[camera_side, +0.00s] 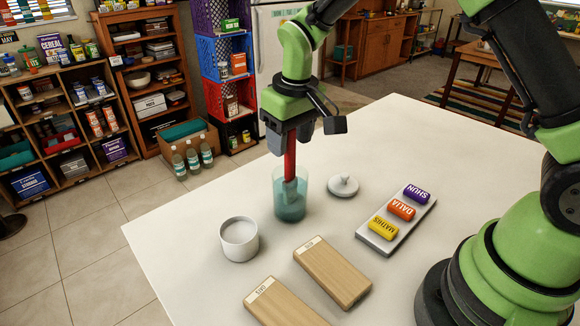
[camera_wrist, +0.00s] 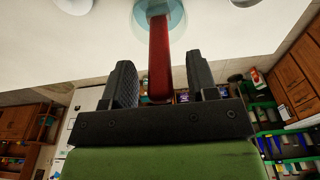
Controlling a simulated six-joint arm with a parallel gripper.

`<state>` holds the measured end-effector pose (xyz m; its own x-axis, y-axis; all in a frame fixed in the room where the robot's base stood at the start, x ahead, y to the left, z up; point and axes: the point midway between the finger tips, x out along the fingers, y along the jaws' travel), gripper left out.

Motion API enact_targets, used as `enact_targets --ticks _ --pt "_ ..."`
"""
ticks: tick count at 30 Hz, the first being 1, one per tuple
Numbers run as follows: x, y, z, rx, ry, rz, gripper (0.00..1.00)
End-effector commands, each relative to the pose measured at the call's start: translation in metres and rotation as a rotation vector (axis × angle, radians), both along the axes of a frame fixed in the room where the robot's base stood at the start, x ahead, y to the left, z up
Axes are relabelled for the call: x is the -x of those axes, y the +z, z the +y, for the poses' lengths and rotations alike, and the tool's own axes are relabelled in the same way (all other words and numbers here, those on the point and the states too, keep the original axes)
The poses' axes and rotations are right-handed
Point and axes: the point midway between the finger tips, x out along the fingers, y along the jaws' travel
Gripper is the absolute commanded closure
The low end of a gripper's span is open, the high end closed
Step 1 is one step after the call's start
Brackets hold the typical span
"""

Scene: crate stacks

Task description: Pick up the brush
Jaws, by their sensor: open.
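The brush (camera_side: 290,158) has a red handle and stands upright in a clear teal cup (camera_side: 289,210) on the white table. In the side view my gripper (camera_side: 291,138) is right above the cup, pointing down, at the upper part of the handle. In the wrist view the red handle (camera_wrist: 159,55) runs between the two dark fingers of my gripper (camera_wrist: 162,85). A gap shows between the handle and each finger, so it is open. The brush's lower end is inside the cup and shows only dimly through its wall.
A white round cup (camera_side: 239,240) stands left of the teal cup, and a white lid (camera_side: 343,186) lies to its right. Two wooden blocks (camera_side: 333,272) lie in front. A grey tray (camera_side: 377,241) holds yellow, orange and purple labelled pieces.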

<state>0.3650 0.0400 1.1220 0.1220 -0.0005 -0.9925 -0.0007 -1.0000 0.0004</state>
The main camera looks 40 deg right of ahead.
Motion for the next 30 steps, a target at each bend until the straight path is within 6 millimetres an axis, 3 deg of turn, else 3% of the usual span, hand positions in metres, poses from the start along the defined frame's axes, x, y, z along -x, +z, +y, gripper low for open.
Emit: enact_targets --ticks 5,8,12,13,23,30 --pt "0.000 0.000 0.000 0.000 0.000 -0.001 0.47" --pt "0.000 0.000 0.000 0.000 0.000 -0.001 0.65" --pt "0.000 0.000 0.000 0.000 0.000 -0.001 0.97" --pt "0.000 0.000 0.000 0.000 0.000 -0.001 1.00" --pt "-0.001 0.007 0.000 0.000 0.001 -0.003 1.00" --pt "-0.001 0.053 0.000 -0.001 0.000 -0.008 1.00"
